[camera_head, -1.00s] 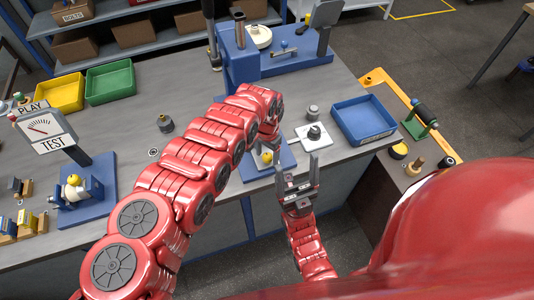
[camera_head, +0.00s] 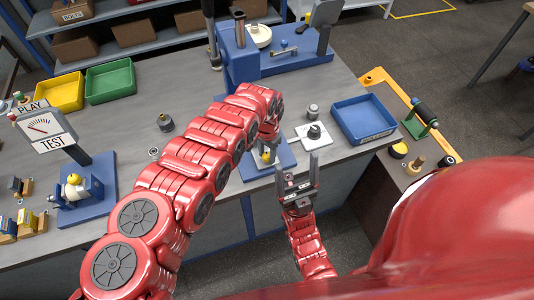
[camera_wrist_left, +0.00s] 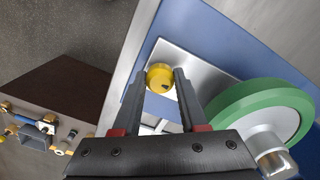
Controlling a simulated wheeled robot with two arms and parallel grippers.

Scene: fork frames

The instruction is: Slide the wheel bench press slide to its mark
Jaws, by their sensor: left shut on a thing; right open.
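The slide's round yellow knob (camera_wrist_left: 160,76) stands on a bright metal plate (camera_wrist_left: 205,72) on a blue base (camera_wrist_left: 215,30) in the left wrist view. My left gripper (camera_wrist_left: 161,88) is shut on this knob, with a dark finger on each side. In the head view the yellow knob (camera_head: 266,156) shows on the blue base (camera_head: 286,158) at the bench's front edge, partly hidden by my left arm. A green-rimmed wheel (camera_wrist_left: 262,102) is right of the fingers. I cannot make out the mark. My right gripper (camera_head: 297,178) is open and empty, in front of the bench edge.
A blue tray (camera_head: 362,119) and a white plate with a dark knob (camera_head: 313,132) are right of the base. A TEST gauge stand (camera_head: 50,132) and yellow (camera_head: 60,92) and green (camera_head: 110,81) bins are at left. A blue press (camera_head: 240,55) stands behind.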

